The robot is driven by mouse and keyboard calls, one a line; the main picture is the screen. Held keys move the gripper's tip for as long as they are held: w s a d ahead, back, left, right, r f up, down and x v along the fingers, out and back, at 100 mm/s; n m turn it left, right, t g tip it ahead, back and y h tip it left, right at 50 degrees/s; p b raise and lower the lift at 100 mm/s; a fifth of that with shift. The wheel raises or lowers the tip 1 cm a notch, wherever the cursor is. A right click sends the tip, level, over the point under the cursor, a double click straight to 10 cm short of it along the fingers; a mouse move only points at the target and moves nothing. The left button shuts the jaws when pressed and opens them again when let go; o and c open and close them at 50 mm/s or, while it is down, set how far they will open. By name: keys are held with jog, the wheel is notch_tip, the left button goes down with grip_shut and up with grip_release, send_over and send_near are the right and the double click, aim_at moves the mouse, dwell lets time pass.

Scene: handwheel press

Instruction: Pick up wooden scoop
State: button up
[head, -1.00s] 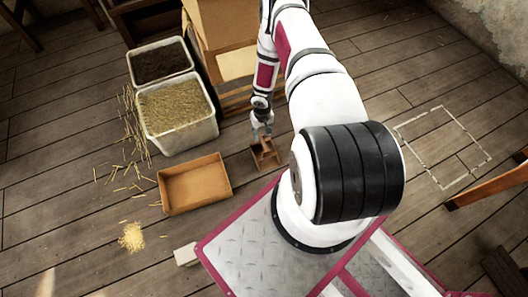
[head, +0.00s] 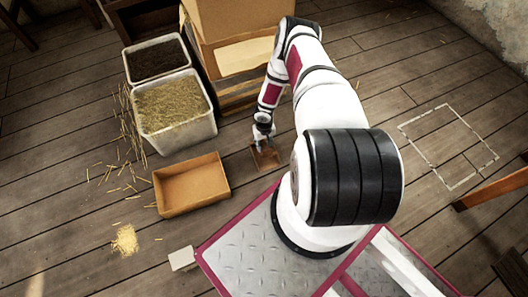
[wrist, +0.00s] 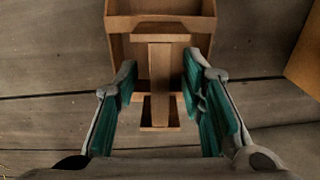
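The wooden scoop (head: 268,160) lies on the plank floor, to the right of the orange-brown tray. In the wrist view its box-shaped body (wrist: 160,22) is at the top, and its handle (wrist: 160,85) runs down between my fingers. My gripper (head: 264,142) is over the scoop in the head view and partly hides it. In the wrist view my gripper (wrist: 160,105) is open, with one green-padded finger on each side of the handle. A gap shows between each pad and the handle.
The empty orange-brown tray (head: 163,202) lies left of the scoop. A bin of straw (head: 208,137) and a bin of dark matter (head: 128,68) stand behind it. Cardboard boxes (head: 236,22) stand behind the scoop. Straw and a small grain pile (head: 125,240) lie on the floor.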

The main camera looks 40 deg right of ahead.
grip_shut()
dwell(0.3)
jog(key=shift+r+p, duration=0.35)
jog(key=shift+r, duration=0.1)
notch_tip(320, 180, up, 3)
jog(key=shift+r+p, duration=0.1)
jog(key=shift+p, duration=0.95)
jog(key=s+a+p, duration=0.4)
jog(key=s+p, duration=0.6)
jog(key=s, duration=0.5)
jog(key=shift+s+r, duration=0.25)
jog(key=shift+r, duration=0.2)
